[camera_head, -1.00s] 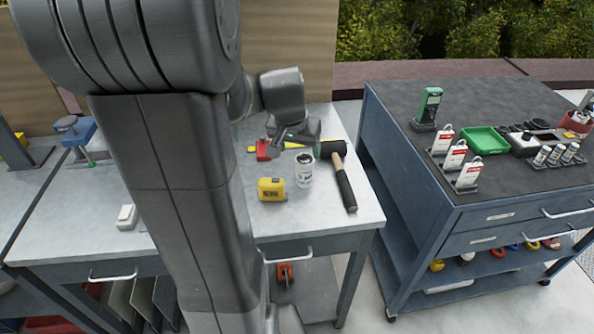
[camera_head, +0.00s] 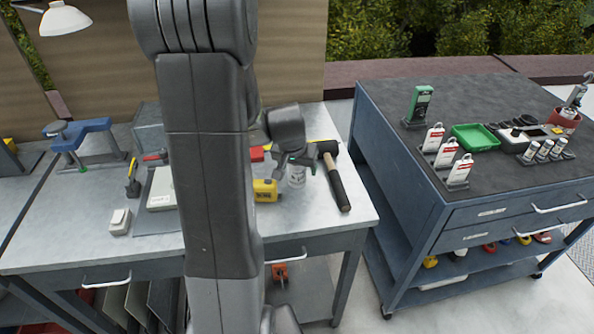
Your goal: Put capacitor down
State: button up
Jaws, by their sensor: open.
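A silver-white can (camera_head: 297,176), likely the capacitor, stands upright on the grey workbench (camera_head: 335,225), near its right end. My gripper (camera_head: 298,161) is open at the top of the can, with its fingers pointing down around or just in front of it. I cannot tell whether they touch it. My arm and the gripper hide part of the can's top.
A yellow tape measure (camera_head: 265,190) stands close left of the can, and a black-headed hammer (camera_head: 338,178) lies close right. A blue clamp (camera_head: 78,132) is at the bench's left. The cart (camera_head: 410,130) holds a green tray (camera_head: 474,136). The front right bench top is clear.

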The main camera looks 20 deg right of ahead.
jog(key=shift+f, duration=0.15)
jog(key=c, duration=1.3)
